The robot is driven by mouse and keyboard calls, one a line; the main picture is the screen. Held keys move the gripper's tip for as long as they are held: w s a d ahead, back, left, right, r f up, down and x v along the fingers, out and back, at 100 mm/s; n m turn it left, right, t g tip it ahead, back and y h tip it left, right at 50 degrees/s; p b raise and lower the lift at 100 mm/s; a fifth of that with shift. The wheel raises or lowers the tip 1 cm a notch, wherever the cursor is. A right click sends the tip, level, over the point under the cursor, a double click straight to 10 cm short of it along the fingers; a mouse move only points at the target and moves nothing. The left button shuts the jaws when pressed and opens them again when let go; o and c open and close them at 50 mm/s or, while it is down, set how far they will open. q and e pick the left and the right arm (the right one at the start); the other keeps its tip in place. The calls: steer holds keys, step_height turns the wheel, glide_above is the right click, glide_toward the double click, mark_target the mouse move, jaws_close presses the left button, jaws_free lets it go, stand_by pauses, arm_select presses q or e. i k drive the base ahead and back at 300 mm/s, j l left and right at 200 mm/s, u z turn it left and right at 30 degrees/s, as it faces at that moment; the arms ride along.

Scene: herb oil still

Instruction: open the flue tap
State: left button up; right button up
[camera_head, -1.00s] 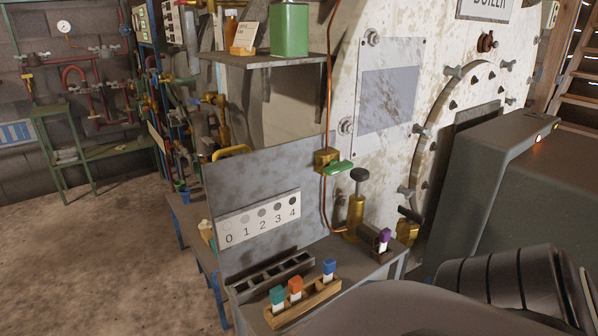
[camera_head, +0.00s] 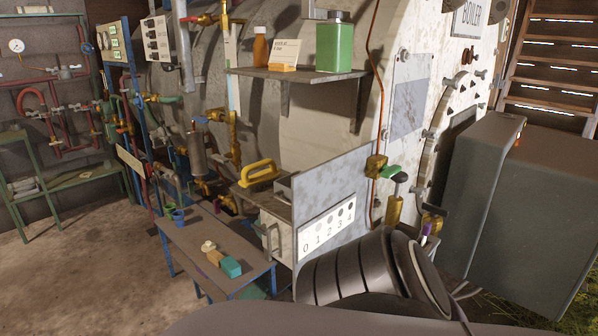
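No part is plainly marked as the flue tap, and I cannot tell which of several valves it is. A brass valve with a green lever (camera_head: 388,171) sits on the thin copper pipe at the right end of the grey panel. A brass fitting with a dark round knob (camera_head: 396,205) stands just below it, its foot hidden behind my dark arm. Another brass fitting with a dark handle (camera_head: 432,218) is to its right. Brass pipework with taps (camera_head: 233,135) stands at the boiler's left side. Neither of my grippers is in view.
A shelf (camera_head: 300,73) holds an orange bottle and a green canister (camera_head: 334,45). A large grey box (camera_head: 530,215) stands at right. Floor at left is clear.

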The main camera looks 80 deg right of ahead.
mark_target(387, 172)
steer(key=i+z, duration=0.25)
steer(key=i, duration=0.25)
steer(key=i+j+z, duration=0.3)
steer(key=i, duration=0.2)
steer(key=i+z, duration=0.45)
steer(key=z, duration=0.3)
steer(key=i+z, duration=0.45)
steer(key=z, duration=0.3)
steer(key=i+z, duration=0.1)
steer(key=z, duration=0.3)
steer(key=j+z, duration=0.15)
steer(key=z, duration=0.25)
steer(key=i+z, duration=0.1)
steer(key=z, duration=0.3)
steer(key=i+j+z, duration=0.1)
steer(key=z, duration=0.3)
steer(key=i+j+z, duration=0.1)
steer(key=z, duration=0.3)
